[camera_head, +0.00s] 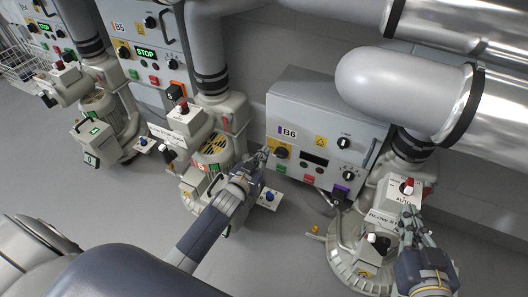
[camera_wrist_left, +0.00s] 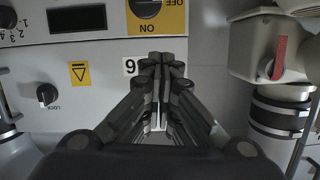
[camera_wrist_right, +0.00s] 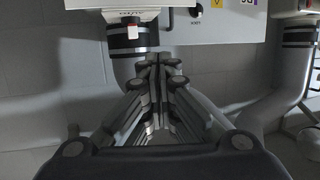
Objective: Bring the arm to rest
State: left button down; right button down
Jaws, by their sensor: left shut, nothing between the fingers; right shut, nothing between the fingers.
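My left gripper (camera_head: 264,153) is shut and empty, with its tips in front of the lower left edge of the grey B6 control box (camera_head: 318,100). In the left wrist view its closed fingers (camera_wrist_left: 162,60) point at a grey panel just below a black ON/OFF knob (camera_wrist_left: 146,8). I cannot tell whether they touch it. My right gripper (camera_head: 410,212) is shut and empty in front of the white AUTO box with a red-and-white knob (camera_head: 408,187). In the right wrist view its closed fingers (camera_wrist_right: 160,62) have a dark pipe collar (camera_wrist_right: 132,38) behind them.
The B5 box (camera_head: 145,45) with a lit green STOP display stands at the upper left. The B6 display (camera_head: 314,159) is dark. Large pipes (camera_head: 400,85) hang at the upper right. Blower units (camera_head: 205,185) stand on the grey floor. Open floor (camera_head: 130,205) lies at the left.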

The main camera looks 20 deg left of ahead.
jog(key=shift+s+f, duration=0.1)
jog(key=shift+f, duration=0.15)
